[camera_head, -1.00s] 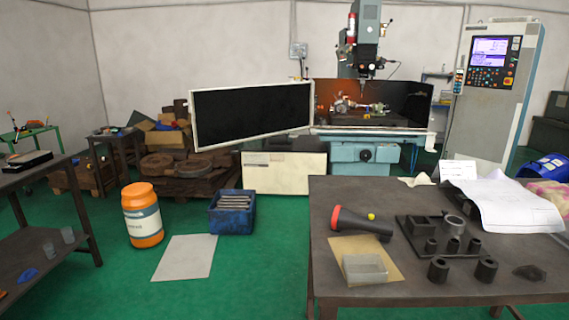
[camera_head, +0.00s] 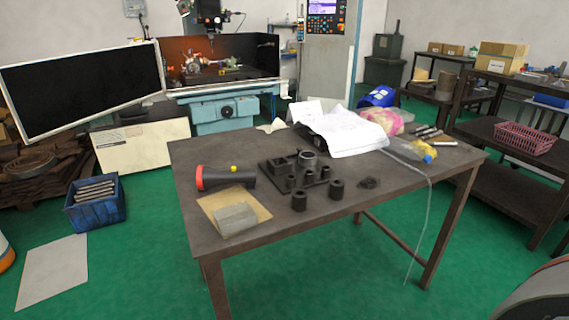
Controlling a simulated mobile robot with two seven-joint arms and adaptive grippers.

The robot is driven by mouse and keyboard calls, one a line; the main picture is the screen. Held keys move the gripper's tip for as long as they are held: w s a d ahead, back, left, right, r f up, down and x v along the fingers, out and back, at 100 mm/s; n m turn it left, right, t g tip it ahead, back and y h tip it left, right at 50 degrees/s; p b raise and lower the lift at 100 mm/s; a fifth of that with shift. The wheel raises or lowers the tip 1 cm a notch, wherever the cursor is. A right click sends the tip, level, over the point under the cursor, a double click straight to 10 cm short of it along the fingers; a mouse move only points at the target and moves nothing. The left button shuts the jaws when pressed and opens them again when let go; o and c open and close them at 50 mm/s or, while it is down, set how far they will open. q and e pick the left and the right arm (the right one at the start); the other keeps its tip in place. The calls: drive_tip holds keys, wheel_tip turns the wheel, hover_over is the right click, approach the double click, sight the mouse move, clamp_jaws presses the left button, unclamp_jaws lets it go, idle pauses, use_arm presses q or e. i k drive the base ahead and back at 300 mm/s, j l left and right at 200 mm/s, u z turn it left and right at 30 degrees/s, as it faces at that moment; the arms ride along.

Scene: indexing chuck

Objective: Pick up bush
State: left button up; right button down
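Two dark, short hollow cylinders that look like bushes stand upright on the table, one nearer (camera_head: 299,201) and one to its right (camera_head: 336,189). Behind them lies a dark plate (camera_head: 267,172) carrying a square block, a larger ring (camera_head: 308,160) and several smaller cylinders. I cannot tell which one the task means. Neither of my grippers is in view.
The dark table (camera_head: 385,215) also bears a black-and-red torch (camera_head: 225,178), a grey block (camera_head: 234,219) on tan paper, white sheets (camera_head: 345,132) and a bottle (camera_head: 412,150). Green floor is free before the table. A blue crate (camera_head: 96,205) stands left.

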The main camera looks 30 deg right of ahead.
sight(336, 187)
drive_tip(key=l+z, duration=0.1)
drive_tip(key=z, duration=1.1)
